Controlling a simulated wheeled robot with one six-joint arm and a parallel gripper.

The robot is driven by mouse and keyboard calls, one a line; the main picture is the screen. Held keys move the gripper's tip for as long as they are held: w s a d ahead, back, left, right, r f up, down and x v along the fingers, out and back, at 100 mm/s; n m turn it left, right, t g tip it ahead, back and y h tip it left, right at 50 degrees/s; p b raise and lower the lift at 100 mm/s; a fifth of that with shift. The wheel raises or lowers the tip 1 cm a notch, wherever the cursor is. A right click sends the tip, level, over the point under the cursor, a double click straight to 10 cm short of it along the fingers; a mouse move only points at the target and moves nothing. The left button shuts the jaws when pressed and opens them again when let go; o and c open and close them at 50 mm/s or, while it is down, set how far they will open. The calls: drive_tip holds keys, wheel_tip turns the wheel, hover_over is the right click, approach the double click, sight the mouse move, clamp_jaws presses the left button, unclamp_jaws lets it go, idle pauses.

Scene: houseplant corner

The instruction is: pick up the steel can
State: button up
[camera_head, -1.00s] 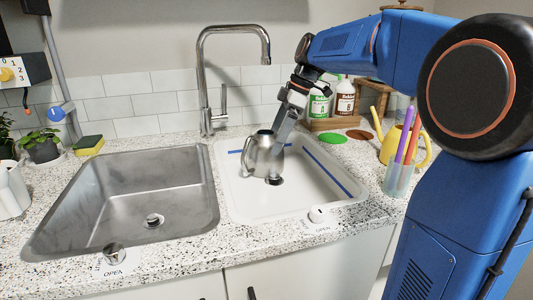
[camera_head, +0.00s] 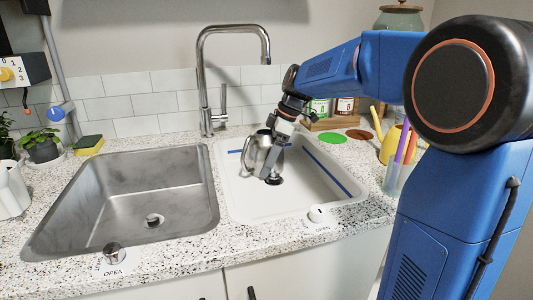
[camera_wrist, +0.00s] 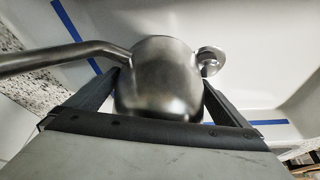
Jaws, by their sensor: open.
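The steel can (camera_head: 258,154) stands in the white basin on the right, near the drain. In the wrist view the can (camera_wrist: 158,82) fills the middle, with its long spout reaching to the left. My gripper (camera_head: 272,176) reaches down at the can's right side in the head view. In the wrist view my gripper (camera_wrist: 160,90) is open, with one finger on each side of the can's body. I cannot tell whether the fingers touch it. The can's far side is hidden.
The white basin (camera_head: 232,203) has blue strips along its walls. A faucet (camera_head: 204,80) rises behind the basins. A steel basin (camera_head: 90,205) on the left is empty. A cup with pens (camera_head: 394,180) and a yellow watering can (camera_head: 388,145) stand to the right.

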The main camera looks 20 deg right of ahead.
drive_tip(key=shift+c, duration=0.3)
drive_tip(key=c, duration=1.5)
drive_tip(key=shift+c, duration=1.4)
drive_tip(key=shift+r, duration=0.1)
